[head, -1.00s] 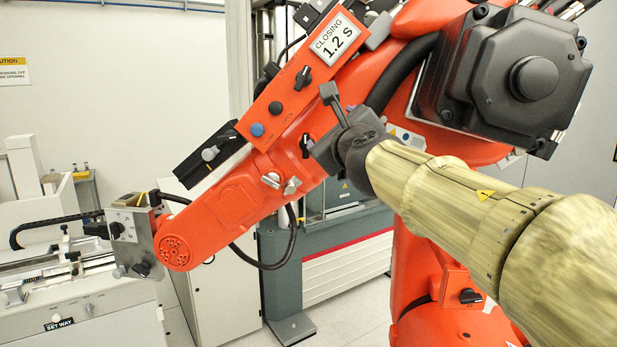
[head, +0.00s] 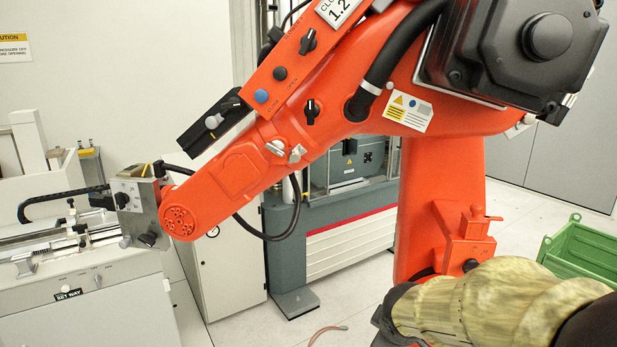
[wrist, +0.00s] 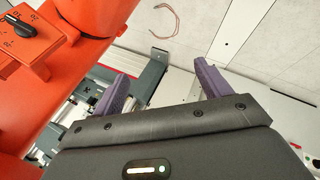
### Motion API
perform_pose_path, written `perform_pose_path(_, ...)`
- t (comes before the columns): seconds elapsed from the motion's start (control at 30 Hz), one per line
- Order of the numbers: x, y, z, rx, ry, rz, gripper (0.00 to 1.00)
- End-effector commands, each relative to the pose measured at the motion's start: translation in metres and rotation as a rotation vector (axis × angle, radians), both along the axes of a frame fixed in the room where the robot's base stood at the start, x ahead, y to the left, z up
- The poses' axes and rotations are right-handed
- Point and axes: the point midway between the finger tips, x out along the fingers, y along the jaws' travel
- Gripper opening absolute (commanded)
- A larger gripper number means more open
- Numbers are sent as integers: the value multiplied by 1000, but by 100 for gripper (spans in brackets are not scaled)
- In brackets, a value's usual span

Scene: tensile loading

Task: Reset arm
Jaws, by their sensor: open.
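My gripper (wrist: 160,90) shows in the wrist view with its two purple fingers spread wide and nothing between them. In the head view my arm, in a tan sleeve, is at the lower right, and the fingers are not visible there. The orange robot arm (head: 330,120) reaches from upper right to lower left in the head view. A control panel (head: 285,72) on it carries black knobs and a blue button. An orange box with a black knob (head: 470,265) is on its column, close to my arm. An orange box with a dial (wrist: 22,42) shows at the left of the wrist view.
A bench machine (head: 70,250) stands at the left. A grey frame machine (head: 345,225) stands behind the orange arm. A green crate (head: 582,248) is at the right. A thin hose (head: 327,332) lies on the pale floor, which is otherwise mostly clear there.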

Motion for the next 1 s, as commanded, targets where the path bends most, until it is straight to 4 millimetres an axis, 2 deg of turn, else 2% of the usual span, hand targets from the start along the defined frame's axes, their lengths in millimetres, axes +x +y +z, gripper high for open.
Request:
perform_pose_path(0.03, -18, -2, -20, 82, 48, -125, 76)
perform_pose_path(0.13, -52, -2, -51, 238, 134, -387, 76)
perform_pose_path(0.23, -81, 1, -73, 359, 203, -621, 76)
perform_pose_path(0.33, -98, 5, -84, 428, 244, -769, 76)
perform_pose_path(0.47, -105, 7, -88, 454, 260, -831, 76)
perform_pose_path(1.0, -104, 7, -87, 452, 256, -822, 76)
